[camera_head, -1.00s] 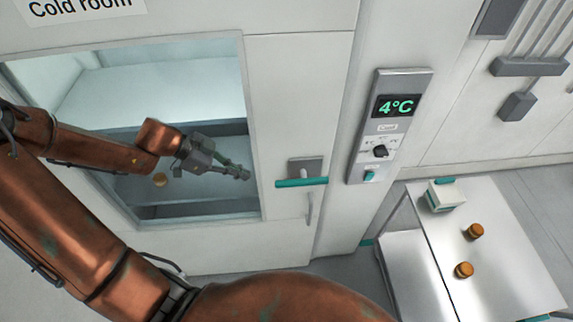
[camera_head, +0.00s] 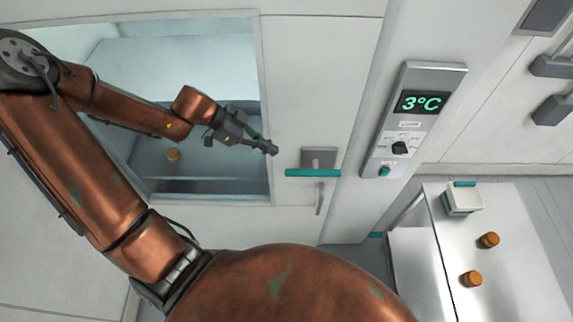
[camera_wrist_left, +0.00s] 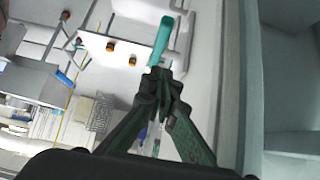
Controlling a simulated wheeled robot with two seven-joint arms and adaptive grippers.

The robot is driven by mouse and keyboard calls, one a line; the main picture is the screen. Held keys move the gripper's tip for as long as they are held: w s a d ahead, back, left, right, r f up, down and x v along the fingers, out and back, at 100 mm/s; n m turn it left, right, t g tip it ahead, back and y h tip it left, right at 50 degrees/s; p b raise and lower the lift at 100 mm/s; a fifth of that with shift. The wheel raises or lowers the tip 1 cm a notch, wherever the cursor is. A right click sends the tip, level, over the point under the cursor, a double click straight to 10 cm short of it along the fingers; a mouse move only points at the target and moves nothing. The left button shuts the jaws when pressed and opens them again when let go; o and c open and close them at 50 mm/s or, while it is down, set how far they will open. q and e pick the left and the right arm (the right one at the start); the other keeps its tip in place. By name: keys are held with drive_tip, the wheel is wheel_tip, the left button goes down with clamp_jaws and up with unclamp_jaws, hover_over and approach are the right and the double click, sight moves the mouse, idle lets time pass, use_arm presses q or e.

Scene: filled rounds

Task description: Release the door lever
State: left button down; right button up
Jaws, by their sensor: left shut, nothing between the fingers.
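The door lever (camera_head: 313,173) is a teal horizontal bar on a grey plate, on the white cold room door (camera_head: 318,70). It also shows in the left wrist view as a teal bar (camera_wrist_left: 161,42) just beyond the fingertips. My left gripper (camera_head: 272,148) is shut and empty. In the head view its tips are left of and slightly above the lever's left end, with a small gap in the picture. In the left wrist view the shut fingertips (camera_wrist_left: 160,82) appear just below the lever's near end; I cannot tell the exact depth gap. My right gripper is not in view.
A control panel (camera_head: 414,120) reading 3°C is right of the door. A steel table (camera_head: 510,205) at the right bears a white and teal box (camera_head: 462,199) and two orange-brown jars (camera_head: 488,240).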

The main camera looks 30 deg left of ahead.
sight(295, 170)
use_arm(q)
drive_tip(key=x, duration=0.2)
drive_tip(key=b+x, duration=0.1)
drive_tip(key=x, duration=0.2)
drive_tip(key=a+f+b+x, duration=0.1)
drive_tip(key=x, duration=0.2)
drive_tip(key=shift+s+d+f, duration=0.1)
drive_tip(key=shift+s+f, duration=0.15)
drive_tip(key=shift+f+b, duration=0.35)
drive_tip(key=shift+f, duration=0.55)
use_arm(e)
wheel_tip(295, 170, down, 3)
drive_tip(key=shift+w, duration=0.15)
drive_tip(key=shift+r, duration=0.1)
